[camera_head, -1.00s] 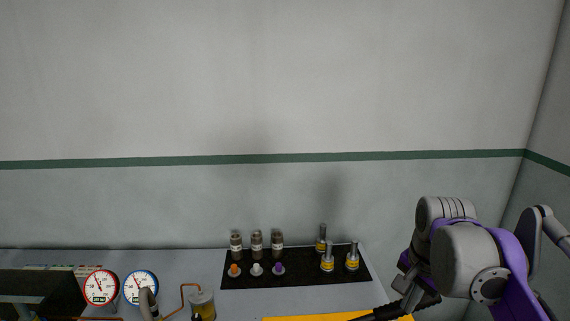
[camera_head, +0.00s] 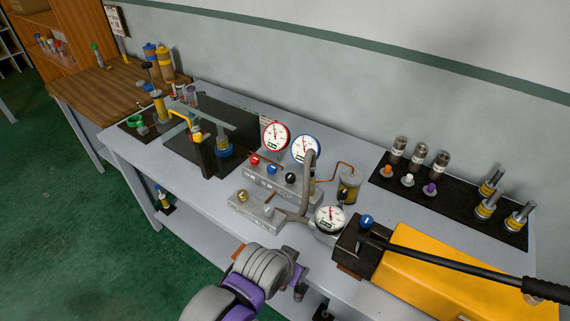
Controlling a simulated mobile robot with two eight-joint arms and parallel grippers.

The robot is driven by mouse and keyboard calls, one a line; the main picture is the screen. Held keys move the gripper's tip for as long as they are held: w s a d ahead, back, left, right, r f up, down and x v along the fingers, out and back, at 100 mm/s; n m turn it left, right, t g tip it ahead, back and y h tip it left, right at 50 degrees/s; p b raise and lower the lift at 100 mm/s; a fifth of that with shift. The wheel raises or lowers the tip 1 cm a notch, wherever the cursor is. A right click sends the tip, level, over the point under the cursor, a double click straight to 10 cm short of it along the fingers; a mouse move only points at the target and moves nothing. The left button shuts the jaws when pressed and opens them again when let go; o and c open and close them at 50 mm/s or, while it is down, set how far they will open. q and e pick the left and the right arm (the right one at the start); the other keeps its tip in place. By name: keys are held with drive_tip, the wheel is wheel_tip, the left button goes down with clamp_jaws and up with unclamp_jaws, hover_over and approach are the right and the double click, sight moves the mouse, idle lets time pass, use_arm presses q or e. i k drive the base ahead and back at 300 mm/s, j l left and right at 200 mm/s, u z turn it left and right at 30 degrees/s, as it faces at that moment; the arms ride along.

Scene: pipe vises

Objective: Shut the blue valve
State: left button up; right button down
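Two blue knobs show in the head view, and I cannot tell which is the task's blue valve. One blue knob (camera_head: 366,221) stands on the black block at the end of a yellow pump. My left arm, purple and grey, comes in at the bottom. Its gripper (camera_head: 298,284) is near the bench's front edge, apart from both knobs, and its fingers are not clear. My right gripper is out of view.
The yellow pump (camera_head: 440,270) with a long black handle (camera_head: 450,262) fills the lower right. Gauges (camera_head: 329,217) and hoses stand around the manifold. Bottles and fittings sit on a black mat (camera_head: 478,201) at right. A wooden bench (camera_head: 90,88) is at far left.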

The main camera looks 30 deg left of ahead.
sight(272, 169)
drive_tip(key=u, duration=1.15)
